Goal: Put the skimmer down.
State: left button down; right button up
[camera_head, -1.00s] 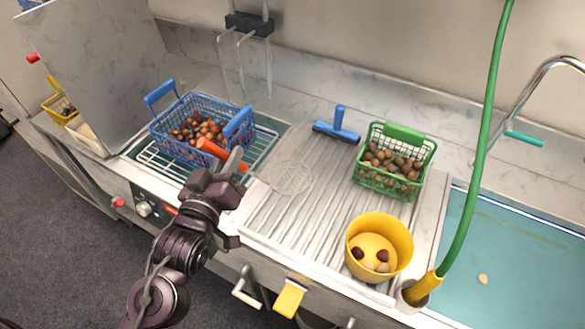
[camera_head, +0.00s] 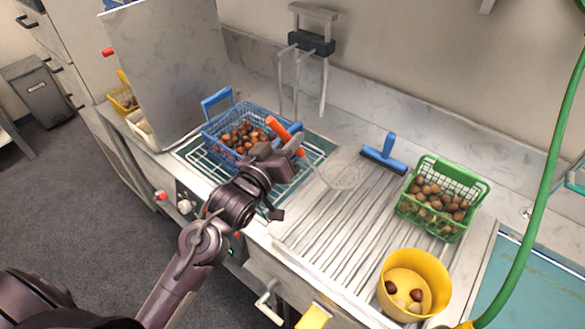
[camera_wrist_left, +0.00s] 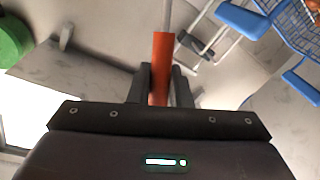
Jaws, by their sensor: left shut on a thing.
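The skimmer has an orange handle (camera_head: 277,127) and a round wire-mesh head (camera_head: 342,175). My left gripper (camera_head: 289,150) is shut on the handle, in front of the blue basket. The handle slants down to the right, and the mesh head shows over the left part of the ribbed drainboard (camera_head: 330,238). I cannot tell whether the head touches it. In the left wrist view the orange handle (camera_wrist_left: 161,62) stands between the two dark fingers (camera_wrist_left: 161,88); the mesh head is not in that view. My right gripper is not in view.
A blue basket (camera_head: 212,134) of chestnuts stands on a wire rack at left. A wall rack (camera_head: 311,42) hangs behind.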

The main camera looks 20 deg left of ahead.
pick_arm(q)
notch_tip(320, 180, down, 8)
jog(key=shift+f+p, duration=0.25)
jog(key=shift+p, duration=0.2)
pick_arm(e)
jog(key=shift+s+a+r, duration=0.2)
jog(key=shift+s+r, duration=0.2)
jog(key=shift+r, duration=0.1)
pick_arm(q)
jog(key=shift+f, duration=0.2)
jog(key=c, duration=1.3)
grip_release()
jog(key=shift+c, duration=0.2)
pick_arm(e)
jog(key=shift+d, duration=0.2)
